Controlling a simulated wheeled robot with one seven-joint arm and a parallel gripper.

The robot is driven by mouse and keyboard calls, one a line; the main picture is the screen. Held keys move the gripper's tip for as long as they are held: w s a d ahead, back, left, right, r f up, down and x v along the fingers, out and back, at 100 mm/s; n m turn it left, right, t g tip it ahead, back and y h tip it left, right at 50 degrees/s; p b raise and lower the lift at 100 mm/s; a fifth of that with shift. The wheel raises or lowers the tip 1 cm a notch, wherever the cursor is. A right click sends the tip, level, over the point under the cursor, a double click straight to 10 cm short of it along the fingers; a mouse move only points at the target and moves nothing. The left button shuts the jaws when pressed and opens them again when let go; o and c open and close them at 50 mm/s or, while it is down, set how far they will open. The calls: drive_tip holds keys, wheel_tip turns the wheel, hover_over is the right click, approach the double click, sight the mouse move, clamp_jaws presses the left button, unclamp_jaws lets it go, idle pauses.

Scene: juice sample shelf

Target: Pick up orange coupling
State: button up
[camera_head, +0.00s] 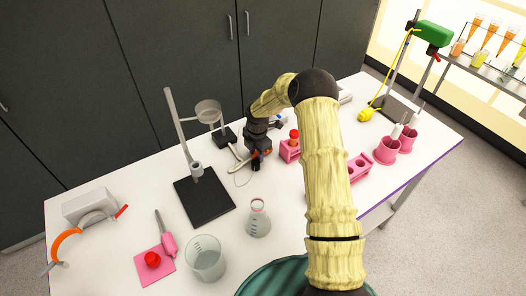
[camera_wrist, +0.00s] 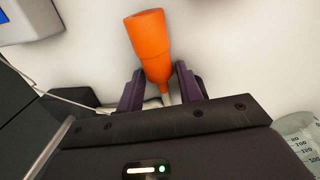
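The orange coupling (camera_wrist: 150,42) lies on the white surface in the wrist view, with its wide end away from my gripper and its narrow end toward it. My gripper (camera_wrist: 160,75) has its two dark fingers on either side of the tapered part. Small gaps seem to show between fingers and coupling; contact cannot be made out. In the head view my gripper (camera_head: 258,160) is low over the back middle of the white bench, and the coupling is mostly hidden there.
A ring stand with a black base (camera_head: 205,197) is left of my gripper. A flask (camera_head: 258,222) and a beaker (camera_head: 205,262) stand nearer the front. A pink tube rack (camera_head: 289,152) is close on the right. Pink cups (camera_head: 387,151) stand farther right.

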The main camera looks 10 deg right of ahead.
sight(256, 152)
clamp_jaws()
drive_tip(key=shift+r, duration=0.1)
wheel_tip(256, 152, up, 10)
drive_tip(key=b, duration=0.2)
drive_tip(key=shift+w, duration=0.1)
idle(0.6)
